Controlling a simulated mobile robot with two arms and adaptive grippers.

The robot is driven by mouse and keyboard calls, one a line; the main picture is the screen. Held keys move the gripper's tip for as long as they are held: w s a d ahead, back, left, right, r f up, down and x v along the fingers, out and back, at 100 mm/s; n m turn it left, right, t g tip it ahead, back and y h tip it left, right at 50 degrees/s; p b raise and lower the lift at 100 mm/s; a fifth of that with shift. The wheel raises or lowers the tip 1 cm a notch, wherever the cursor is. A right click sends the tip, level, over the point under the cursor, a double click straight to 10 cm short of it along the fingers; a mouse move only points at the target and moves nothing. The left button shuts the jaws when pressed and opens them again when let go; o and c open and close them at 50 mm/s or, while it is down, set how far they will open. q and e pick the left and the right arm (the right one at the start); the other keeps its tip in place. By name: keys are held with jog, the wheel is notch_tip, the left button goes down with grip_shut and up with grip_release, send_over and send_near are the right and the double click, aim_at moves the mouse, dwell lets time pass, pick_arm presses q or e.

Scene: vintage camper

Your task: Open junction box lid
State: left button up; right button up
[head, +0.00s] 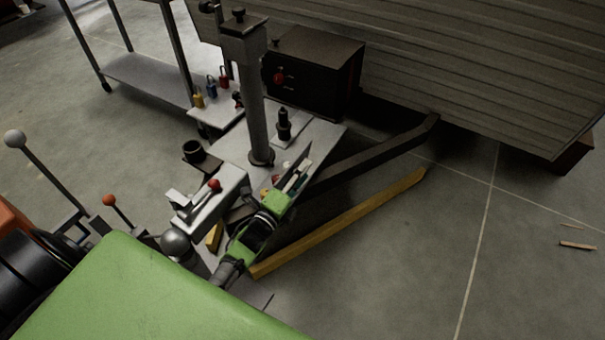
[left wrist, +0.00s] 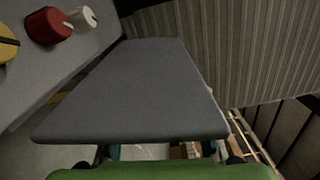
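The junction box shows in the head view just beyond my left gripper (head: 277,201). Its dark lid (head: 296,160) stands raised at a steep tilt, and pale and coloured parts show beside it. In the left wrist view the lid (left wrist: 135,95) is a broad grey panel filling the middle. Teal, white and brown parts of the box's inside (left wrist: 180,151) show below its near edge. My left gripper is close to the box; its fingertips are largely hidden, so I cannot tell whether it touches the lid. My right gripper is not in view.
A grey post (head: 256,110) stands behind the box. A silver coupler with a red-knobbed lever (head: 210,190) is to the left. A yellow beam (head: 340,225) and dark frame bar (head: 375,160) run right. Coloured padlocks (head: 211,86) sit behind. Floor at right is mostly clear.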

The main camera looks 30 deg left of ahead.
pick_arm(q)
jog(key=s, duration=1.2)
jog(key=shift+a, duration=0.45)
